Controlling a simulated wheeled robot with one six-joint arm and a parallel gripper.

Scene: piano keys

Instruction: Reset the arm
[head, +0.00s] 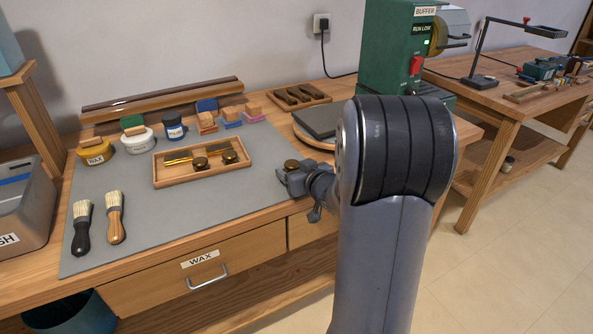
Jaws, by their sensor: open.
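My arm rises in the right middle of the head view and bends over toward the bench. My gripper (293,181) is small in this view, just left of the arm, over the right edge of the grey mat. It is open, though its fingers are hard to make out. A round brass piece (292,164) shows right at the gripper; I cannot tell whether it touches. A wooden tray (185,181) with brass pieces lies on the grey mat (165,232) to the left of the gripper.
A green buffer machine (385,55) stands behind my arm, beside a dark slab (318,121). Two brushes (115,218), a yellow wax jar (94,150) and other jars are on the mat. The mat's front middle is clear. A second bench (500,88) stands right.

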